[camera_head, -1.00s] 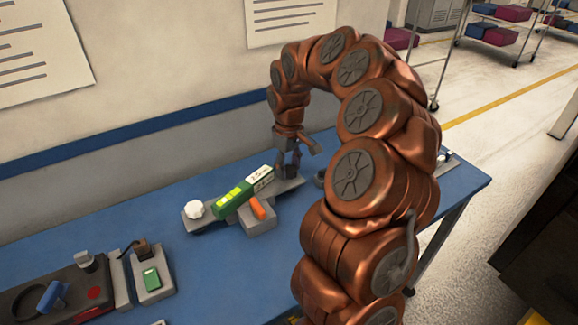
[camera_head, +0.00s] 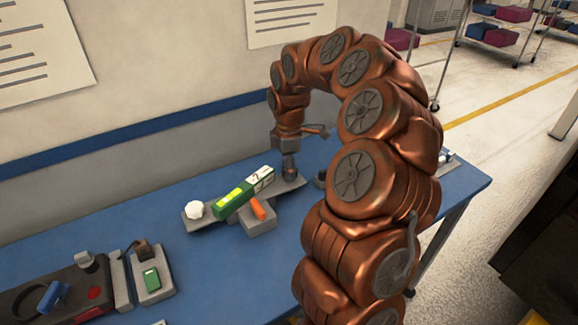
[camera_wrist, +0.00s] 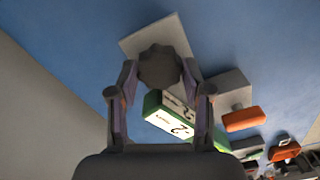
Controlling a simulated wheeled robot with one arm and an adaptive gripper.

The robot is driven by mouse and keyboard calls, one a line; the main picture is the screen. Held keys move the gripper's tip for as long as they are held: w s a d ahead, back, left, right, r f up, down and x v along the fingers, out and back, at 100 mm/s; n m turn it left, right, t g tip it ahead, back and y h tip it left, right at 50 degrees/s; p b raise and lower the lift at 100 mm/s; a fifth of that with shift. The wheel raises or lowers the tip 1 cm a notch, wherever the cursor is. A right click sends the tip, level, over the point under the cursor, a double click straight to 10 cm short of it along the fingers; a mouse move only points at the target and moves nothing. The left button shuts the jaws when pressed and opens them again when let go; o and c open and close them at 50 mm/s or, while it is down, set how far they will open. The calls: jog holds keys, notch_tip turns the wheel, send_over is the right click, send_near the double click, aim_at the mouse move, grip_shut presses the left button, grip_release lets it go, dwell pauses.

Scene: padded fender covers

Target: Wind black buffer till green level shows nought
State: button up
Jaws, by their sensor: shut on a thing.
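The black buffer (camera_wrist: 160,66) is a dark, scalloped round knob at one end of a grey bar (camera_wrist: 127,44). My gripper (camera_wrist: 160,78) is shut on it, with one finger on each side. In the head view my gripper (camera_head: 290,160) comes down from above at the bar's right end. The green level (camera_head: 236,202) lies along the bar, with yellow-green windows and a white display (camera_head: 262,178). In the wrist view the display (camera_wrist: 172,118) shows a 2 with a dash beside it. Its full reading is partly hidden by my finger.
A white knob (camera_head: 194,209) sits at the bar's left end. An orange piece (camera_head: 258,208) on a grey block (camera_head: 260,227) stands in front of the level. A green-screened device (camera_head: 151,279) and a dark case (camera_head: 62,298) lie at the front left. Blue table lies bare behind the bar.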

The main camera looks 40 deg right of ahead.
jog(key=n+p, duration=0.1)
jog(key=n, duration=0.4)
jog(key=shift+s+r+n, duration=0.1)
jog(key=shift+r+n, duration=0.05)
jog(key=shift+n, duration=0.15)
jog(key=n+p, duration=0.1)
jog(key=n, duration=0.4)
jog(key=shift+p, duration=0.4)
jog(key=shift+s, duration=0.1)
jog(key=o, duration=1.2)
jog(key=shift+c, duration=0.2)
notch_tip(320, 180, up, 12)
